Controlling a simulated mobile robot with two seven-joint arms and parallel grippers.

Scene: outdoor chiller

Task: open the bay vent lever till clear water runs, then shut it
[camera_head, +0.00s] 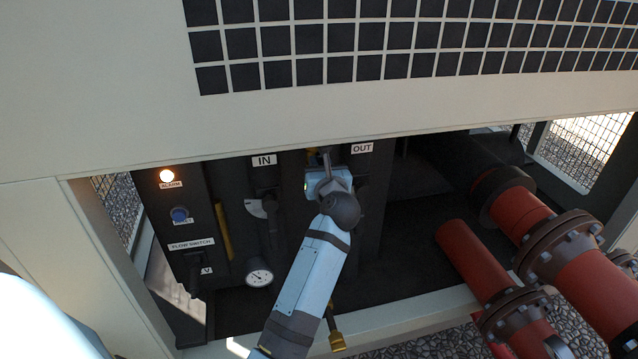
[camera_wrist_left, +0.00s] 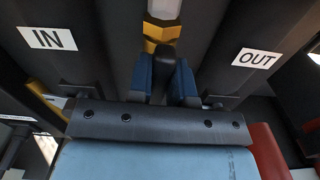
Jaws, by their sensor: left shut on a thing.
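My left gripper (camera_head: 324,170) reaches into the dark bay between the IN and OUT labels. In the left wrist view, its two blue fingers (camera_wrist_left: 168,80) are closed around a dark lever (camera_wrist_left: 163,62). The lever sits below a yellow fitting (camera_wrist_left: 160,33) with a pale part above it. In the head view my wrist hides most of the lever, and its angle is hard to tell. No running water shows in either view. My right gripper is in neither view.
An IN label (camera_head: 264,160) and an OUT label (camera_head: 362,148) flank my gripper. A lit alarm lamp (camera_head: 167,176), a blue button (camera_head: 180,214) and a round gauge (camera_head: 259,276) are on the left. Red flanged pipes (camera_head: 572,258) fill the right. A brass fitting (camera_head: 337,341) shows below my arm.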

